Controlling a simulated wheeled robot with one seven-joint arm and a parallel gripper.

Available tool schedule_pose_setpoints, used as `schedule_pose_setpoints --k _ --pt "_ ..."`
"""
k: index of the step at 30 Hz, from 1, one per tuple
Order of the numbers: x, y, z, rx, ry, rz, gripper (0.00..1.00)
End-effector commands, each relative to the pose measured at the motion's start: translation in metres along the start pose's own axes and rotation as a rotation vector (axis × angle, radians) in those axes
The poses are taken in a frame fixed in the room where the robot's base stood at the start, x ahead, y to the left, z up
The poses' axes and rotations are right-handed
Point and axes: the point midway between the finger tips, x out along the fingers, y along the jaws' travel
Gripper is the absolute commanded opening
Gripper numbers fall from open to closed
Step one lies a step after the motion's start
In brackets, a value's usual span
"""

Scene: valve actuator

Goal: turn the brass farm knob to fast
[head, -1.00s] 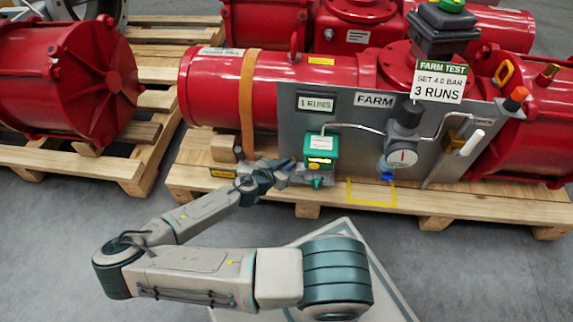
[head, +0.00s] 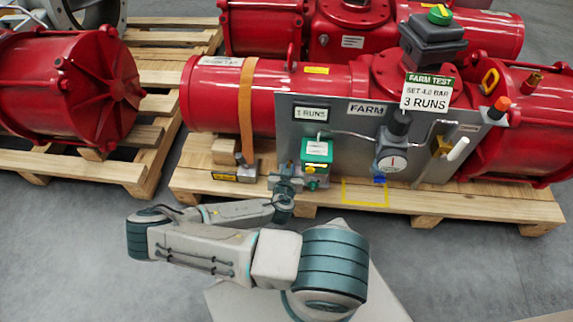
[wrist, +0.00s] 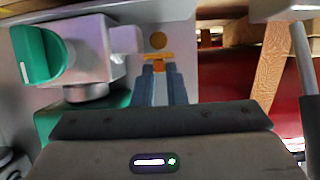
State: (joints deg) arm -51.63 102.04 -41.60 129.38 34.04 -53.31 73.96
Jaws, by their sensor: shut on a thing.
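A small brass-coloured knob (wrist: 159,60) shows between my fingertips in the wrist view. My gripper (wrist: 160,70) is shut on it, and its two blue-grey fingers stand on either side. In the head view, my gripper (head: 287,170) is at the lower left of the FARM panel (head: 345,125), left of the green box (head: 317,150). My gripper and wrist hide the knob there. I cannot read any fast mark or the knob's pointing direction.
A green knob on a grey block (wrist: 38,55) sits close left of the fingers in the wrist view. A gauge (head: 392,160) and a blue knob (head: 379,180) are farther right. The wooden pallet (head: 480,207) runs below the panel.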

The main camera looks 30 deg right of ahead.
Motion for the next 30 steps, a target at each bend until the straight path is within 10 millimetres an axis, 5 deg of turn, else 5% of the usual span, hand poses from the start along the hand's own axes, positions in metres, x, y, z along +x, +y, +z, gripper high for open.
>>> schedule_pose_setpoints --k 27,28,30 --pt "0.0015 0.0029 -0.0015 -0.062 0.004 -0.154 0.0" --pt "0.0015 0.0029 -0.0015 -0.062 0.005 -0.154 0.17" --pt "0.0014 0.0029 -0.0013 -0.061 0.004 -0.154 0.34"
